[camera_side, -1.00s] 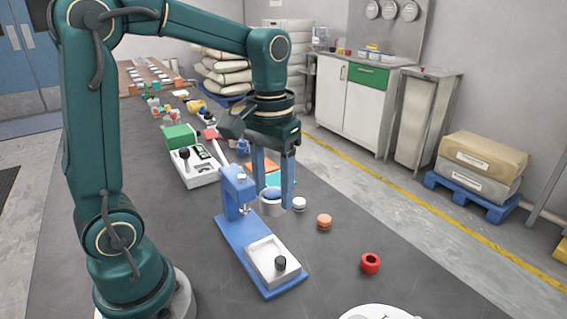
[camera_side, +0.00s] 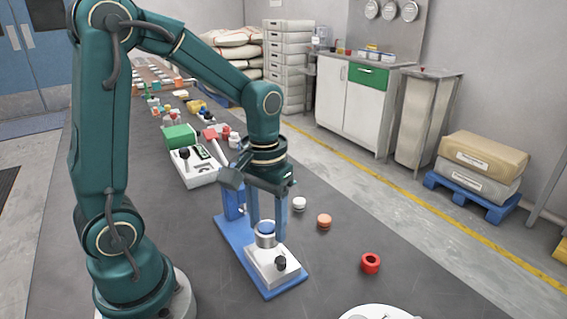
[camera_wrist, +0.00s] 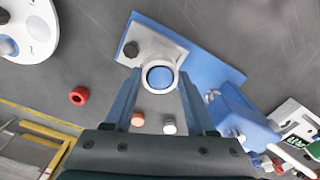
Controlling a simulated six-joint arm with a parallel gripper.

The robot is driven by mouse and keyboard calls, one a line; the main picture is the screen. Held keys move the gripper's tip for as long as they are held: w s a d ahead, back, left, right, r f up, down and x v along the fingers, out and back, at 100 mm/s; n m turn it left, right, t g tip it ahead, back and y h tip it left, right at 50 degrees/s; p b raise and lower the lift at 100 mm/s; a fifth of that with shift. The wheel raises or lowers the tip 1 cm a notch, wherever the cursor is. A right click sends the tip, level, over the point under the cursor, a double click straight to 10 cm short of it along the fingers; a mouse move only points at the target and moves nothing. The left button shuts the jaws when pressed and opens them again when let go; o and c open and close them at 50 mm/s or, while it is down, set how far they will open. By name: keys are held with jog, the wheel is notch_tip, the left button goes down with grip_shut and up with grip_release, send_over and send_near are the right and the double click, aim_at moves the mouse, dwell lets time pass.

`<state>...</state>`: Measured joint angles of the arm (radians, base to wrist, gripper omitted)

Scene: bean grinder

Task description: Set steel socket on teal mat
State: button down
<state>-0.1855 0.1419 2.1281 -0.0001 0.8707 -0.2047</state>
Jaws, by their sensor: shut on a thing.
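My gripper (camera_side: 266,226) points down, its two blue fingers shut on a short steel-grey cylinder with a blue top (camera_side: 265,238), which I take for the steel socket. It is over or against the rear part of a white tray (camera_side: 262,268); I cannot tell whether it touches. In the wrist view the socket (camera_wrist: 160,77) shows as a pale ring with a blue centre between the fingertips of my gripper (camera_wrist: 158,88). The teal mat is not visible now, probably hidden behind my arm.
The blue stand (camera_side: 233,205) carries the white tray and a dark knob (camera_side: 280,263). An orange piece (camera_side: 324,221), a white piece (camera_side: 299,203) and a red ring (camera_side: 370,263) lie to the right.

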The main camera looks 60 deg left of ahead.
aim_at(268, 239)
jog(key=shift+f, duration=1.9)
jog(key=shift+f, duration=0.15)
jog(key=shift+c, duration=1.1)
grip_release()
notch_tip(268, 239, up, 4)
jog(key=shift+r, duration=0.1)
jog(key=shift+d+r, duration=0.1)
jog(key=shift+r, duration=0.5)
jog(key=s+d+r+m+t, duration=0.3)
jog(key=s+r+m+t, duration=0.1)
jog(key=s+r+t, duration=0.1)
jog(key=shift+s+d+r, duration=0.3)
jog(key=shift+s+r, duration=0.05)
jog(key=shift+r, duration=0.4)
jog(key=shift+s+d+r+t, duration=0.2)
jog(key=shift+s+t, duration=0.1)
jog(key=shift+s, duration=0.1)
jog(key=shift+c, duration=0.3)
